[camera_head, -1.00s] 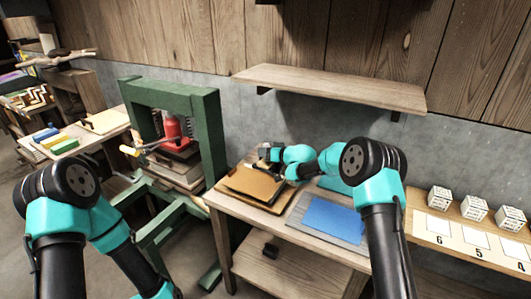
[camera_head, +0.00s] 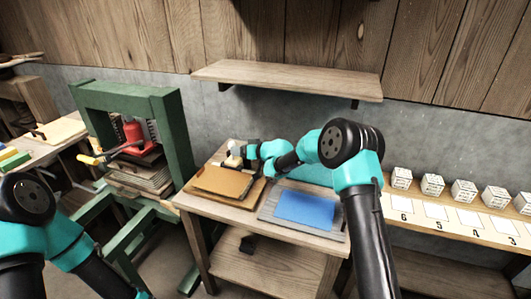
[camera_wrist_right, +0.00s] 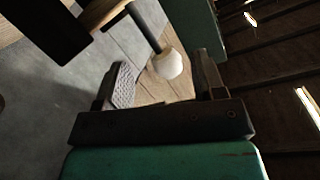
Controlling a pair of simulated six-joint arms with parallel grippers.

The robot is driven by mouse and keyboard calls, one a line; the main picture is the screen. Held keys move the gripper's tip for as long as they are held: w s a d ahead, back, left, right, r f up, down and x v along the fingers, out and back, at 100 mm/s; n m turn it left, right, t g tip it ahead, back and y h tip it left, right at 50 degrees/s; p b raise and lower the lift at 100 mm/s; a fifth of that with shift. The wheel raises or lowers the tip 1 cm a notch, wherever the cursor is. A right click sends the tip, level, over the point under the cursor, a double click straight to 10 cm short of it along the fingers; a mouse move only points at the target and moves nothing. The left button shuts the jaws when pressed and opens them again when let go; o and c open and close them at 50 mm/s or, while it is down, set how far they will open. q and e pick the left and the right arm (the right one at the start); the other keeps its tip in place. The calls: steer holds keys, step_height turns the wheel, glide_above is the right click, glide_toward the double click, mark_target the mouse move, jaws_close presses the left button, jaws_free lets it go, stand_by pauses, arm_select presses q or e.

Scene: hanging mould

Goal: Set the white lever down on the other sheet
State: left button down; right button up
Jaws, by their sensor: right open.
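The white lever shows a rounded white knob (camera_wrist_right: 168,64) on a dark rod in the right wrist view, lying between and a little beyond my open fingers. In the head view a small pale part of it (camera_head: 233,161) shows by my right gripper (camera_head: 238,152), at the back of the brown sheet (camera_head: 222,182). The gripper hides much of it, and I cannot tell whether a finger touches it. The blue sheet (camera_head: 305,209) lies on a grey board to the right. My left gripper is outside the view.
A green press (camera_head: 171,125) with a red jack (camera_head: 133,136) stands left of the table. A wooden shelf (camera_head: 290,78) hangs above. White numbered blocks (camera_head: 432,184) line a bench at right. My right arm passes beside the blue sheet.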

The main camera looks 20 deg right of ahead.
steer(key=v, duration=1.3)
